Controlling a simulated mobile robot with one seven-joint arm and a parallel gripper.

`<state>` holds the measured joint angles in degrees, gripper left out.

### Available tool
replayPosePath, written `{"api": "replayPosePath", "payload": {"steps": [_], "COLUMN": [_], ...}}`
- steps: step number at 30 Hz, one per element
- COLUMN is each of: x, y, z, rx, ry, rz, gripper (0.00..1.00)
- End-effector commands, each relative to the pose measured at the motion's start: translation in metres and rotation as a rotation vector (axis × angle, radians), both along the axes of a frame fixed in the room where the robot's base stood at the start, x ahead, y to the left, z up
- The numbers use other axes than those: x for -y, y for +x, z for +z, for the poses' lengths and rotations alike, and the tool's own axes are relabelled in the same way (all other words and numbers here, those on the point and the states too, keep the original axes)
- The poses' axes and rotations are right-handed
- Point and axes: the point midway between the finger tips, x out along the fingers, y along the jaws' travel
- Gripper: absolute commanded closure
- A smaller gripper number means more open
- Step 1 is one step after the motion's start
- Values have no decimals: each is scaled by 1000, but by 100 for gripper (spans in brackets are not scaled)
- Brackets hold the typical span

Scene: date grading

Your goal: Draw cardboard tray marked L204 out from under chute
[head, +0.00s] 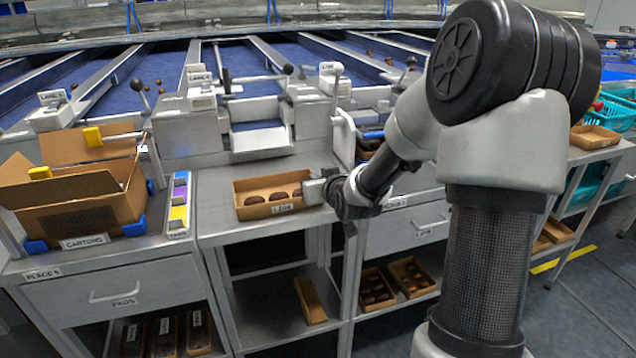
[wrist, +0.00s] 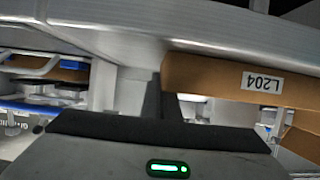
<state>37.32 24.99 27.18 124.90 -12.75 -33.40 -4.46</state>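The cardboard tray (head: 254,212) marked L204 sits on the grey metal bench below and in front of the chute (head: 258,139), with several dark dates in it. My gripper (head: 315,191) is at the tray's right end, coming in from the right, and overlaps that end in the picture. In the wrist view the tray wall (wrist: 210,76) shows with its L204 label upside down, and a dark finger stands beside the wall's left end. The fingertips are mostly hidden, so I cannot tell whether they are closed on the wall.
An open carton (head: 75,215) and a strip of coloured cards (head: 179,205) are to the left of the tray. The bench (head: 225,232) is bare in front of it. Lower shelves hold more trays (head: 378,290). Chute levers (head: 337,75) rise behind.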

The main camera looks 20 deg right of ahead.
Motion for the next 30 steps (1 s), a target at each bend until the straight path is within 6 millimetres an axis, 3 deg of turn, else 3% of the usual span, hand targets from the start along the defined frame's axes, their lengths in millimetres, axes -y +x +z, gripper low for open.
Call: {"api": "replayPosePath", "payload": {"steps": [12,16,17,30], "x": [0,0,0,-1], "y": [1,1,1,3], "z": [0,0,0,4], "rx": [1,1,1,1], "ry": [0,0,0,0], "rz": [0,0,0,0], "gripper": [100,78,76,76]}}
